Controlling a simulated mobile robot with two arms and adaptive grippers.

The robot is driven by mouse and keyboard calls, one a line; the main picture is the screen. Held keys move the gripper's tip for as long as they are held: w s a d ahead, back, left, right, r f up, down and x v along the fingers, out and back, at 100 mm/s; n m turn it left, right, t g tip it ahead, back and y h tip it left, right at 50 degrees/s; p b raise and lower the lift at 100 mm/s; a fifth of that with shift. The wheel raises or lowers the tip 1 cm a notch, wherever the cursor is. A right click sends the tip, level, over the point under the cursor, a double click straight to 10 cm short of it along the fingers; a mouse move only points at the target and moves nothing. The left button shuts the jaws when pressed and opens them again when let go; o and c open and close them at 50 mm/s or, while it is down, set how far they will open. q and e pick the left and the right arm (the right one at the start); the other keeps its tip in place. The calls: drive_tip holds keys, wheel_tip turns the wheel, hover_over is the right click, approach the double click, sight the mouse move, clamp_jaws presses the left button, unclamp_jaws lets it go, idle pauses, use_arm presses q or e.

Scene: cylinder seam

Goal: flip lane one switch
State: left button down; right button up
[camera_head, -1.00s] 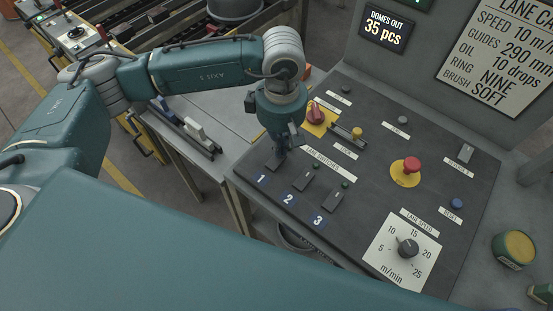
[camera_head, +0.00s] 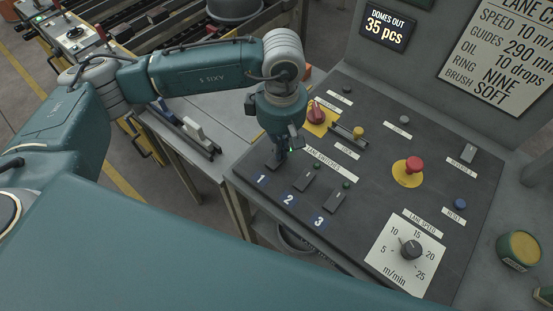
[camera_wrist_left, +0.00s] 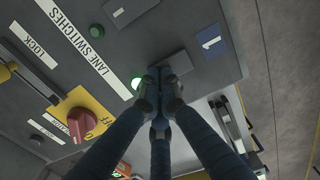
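The lane one switch (camera_wrist_left: 176,64) is a dark rocker beside the blue "1" label (camera_wrist_left: 211,41) in the left wrist view. In the head view it lies by the "1" label (camera_head: 262,180), partly hidden under my left gripper (camera_head: 277,160). My left gripper (camera_wrist_left: 161,84) points down with its fingertips together at the edge of the switch. They seem to touch it, and nothing is held between them. A green lamp (camera_wrist_left: 137,84) beside the switch glows bright. The switches for lane two (camera_head: 304,181) and lane three (camera_head: 334,201) stand to the right. My right gripper is not in view.
A red knob on a yellow plate (camera_head: 317,115), a yellow-tipped lock lever (camera_head: 358,132) and a red mushroom button (camera_head: 414,164) sit on the panel (camera_head: 375,185). A lane speed dial (camera_head: 410,248) is at front right. A sign wall (camera_head: 430,60) rises behind.

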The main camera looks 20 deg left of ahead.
use_arm(q)
drive_tip(key=shift+s, duration=0.1)
drive_tip(key=shift+r+p, duration=0.4)
drive_tip(key=shift+r, duration=0.35)
drive_tip(key=shift+r+p, duration=0.85)
drive_tip(key=shift+r, duration=1.85)
drive_tip(key=shift+f, duration=0.15)
